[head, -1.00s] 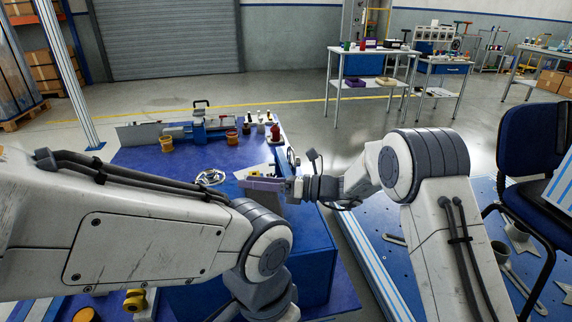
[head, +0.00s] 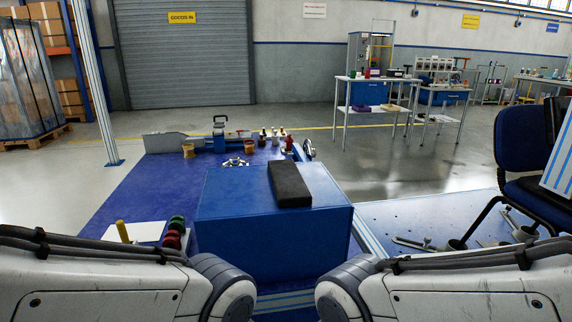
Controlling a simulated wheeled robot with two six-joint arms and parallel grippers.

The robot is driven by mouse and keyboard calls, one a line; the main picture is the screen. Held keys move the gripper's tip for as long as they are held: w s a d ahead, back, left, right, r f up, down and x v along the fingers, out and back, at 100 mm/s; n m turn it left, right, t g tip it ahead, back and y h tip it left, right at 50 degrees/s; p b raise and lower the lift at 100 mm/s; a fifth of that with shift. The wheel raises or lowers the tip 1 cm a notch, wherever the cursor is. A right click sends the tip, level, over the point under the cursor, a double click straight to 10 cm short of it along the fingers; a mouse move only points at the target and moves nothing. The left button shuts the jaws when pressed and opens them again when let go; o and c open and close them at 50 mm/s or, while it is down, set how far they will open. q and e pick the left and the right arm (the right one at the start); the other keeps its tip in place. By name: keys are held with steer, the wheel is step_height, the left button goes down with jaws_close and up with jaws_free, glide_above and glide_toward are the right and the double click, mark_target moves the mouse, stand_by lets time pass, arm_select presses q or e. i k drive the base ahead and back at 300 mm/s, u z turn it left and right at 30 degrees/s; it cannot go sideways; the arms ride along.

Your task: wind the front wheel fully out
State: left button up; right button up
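A silver spoked handwheel (head: 234,162) shows just behind the large blue box, its lower part close to the box's far edge. A second round wheel (head: 309,150) stands on edge at the right rim of the blue bench (head: 150,185). I cannot tell which one is the front wheel, or how far either is wound. A grey and blue clamp-like machine (head: 219,138) stands at the back of the bench. Both my arms reach in along the bottom edge, but neither gripper shows, and nothing of mine is near the wheels.
The large blue box (head: 240,215) fills the middle, with a black pad (head: 290,185) on top. Yellow-brown cups (head: 188,150) stand by the machine. Red and green knobs (head: 175,232) and a white sheet (head: 135,231) lie front left. A blue chair (head: 525,140) stands right.

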mark_target(311, 153)
steer(key=u, duration=0.4)
steer(key=k, duration=0.95)
steer(key=z, duration=0.3)
steer(key=i, duration=0.6)
steer(key=z, duration=0.75)
steer(key=i, duration=0.75)
steer(key=u, duration=0.15)
